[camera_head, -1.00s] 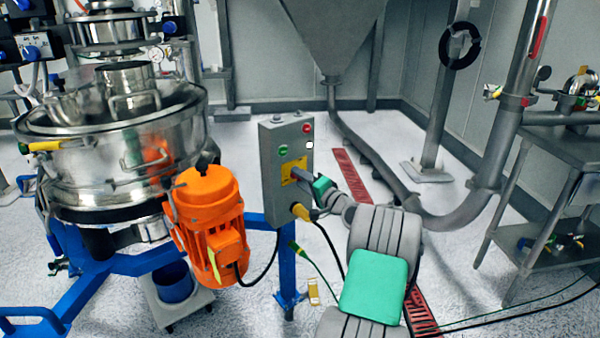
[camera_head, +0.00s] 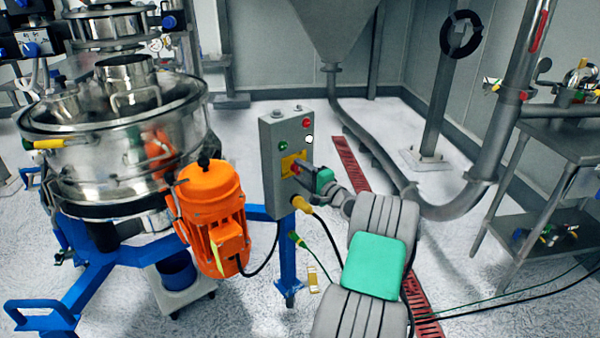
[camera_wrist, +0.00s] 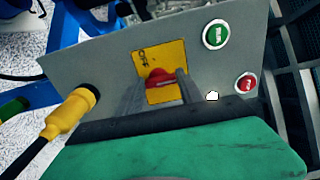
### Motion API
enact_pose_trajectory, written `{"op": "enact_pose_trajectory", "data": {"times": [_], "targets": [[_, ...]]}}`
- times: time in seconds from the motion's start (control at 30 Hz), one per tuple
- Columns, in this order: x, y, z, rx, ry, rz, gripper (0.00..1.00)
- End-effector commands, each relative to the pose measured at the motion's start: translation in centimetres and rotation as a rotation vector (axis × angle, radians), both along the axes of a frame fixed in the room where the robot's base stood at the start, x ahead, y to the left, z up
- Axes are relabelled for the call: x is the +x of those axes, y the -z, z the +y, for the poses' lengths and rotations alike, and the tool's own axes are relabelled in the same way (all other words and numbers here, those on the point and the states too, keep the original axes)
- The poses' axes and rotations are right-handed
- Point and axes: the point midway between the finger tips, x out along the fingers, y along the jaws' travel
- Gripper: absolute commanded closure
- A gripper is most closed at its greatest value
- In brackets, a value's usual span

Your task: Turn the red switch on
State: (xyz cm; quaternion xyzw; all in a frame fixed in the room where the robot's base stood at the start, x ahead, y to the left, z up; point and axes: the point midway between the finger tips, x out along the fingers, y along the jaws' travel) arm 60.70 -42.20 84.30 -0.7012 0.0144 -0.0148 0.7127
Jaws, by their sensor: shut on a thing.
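The red switch (camera_wrist: 157,76) sits on a yellow plate (camera_wrist: 148,56) on the front of a grey control box (camera_head: 272,165). In the wrist view my gripper (camera_wrist: 162,84) is shut on the red switch, one finger on each side. The fingers hide part of the knob and plate. The switch (camera_head: 295,168) also shows as a small red patch in the head view, at the tips of my gripper (camera_head: 301,170).
A green button (camera_wrist: 216,34) and a red button (camera_wrist: 246,82) are beside the plate. A yellow cable plug (camera_wrist: 70,112) juts from the box. An orange motor (camera_head: 209,205) and a steel sifter (camera_head: 110,160) stand to the left.

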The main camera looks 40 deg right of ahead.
Motion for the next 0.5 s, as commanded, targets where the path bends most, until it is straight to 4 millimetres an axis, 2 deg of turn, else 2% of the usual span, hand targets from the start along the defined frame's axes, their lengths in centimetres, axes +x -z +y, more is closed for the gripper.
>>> {"op": "enact_pose_trajectory", "data": {"times": [0.1,0.13,0.4,0.5], "targets": [[0.07,-0.15,0.04,-0.002,-0.001,-0.002,0.96],[0.07,-0.15,0.04,-0.002,-0.001,-0.002,0.55],[-0.02,-0.08,-0.06,-0.002,0.001,-0.001,0.34],[-0.04,-0.05,-0.09,-0.001,0.001,-0.001,0.34]]}}
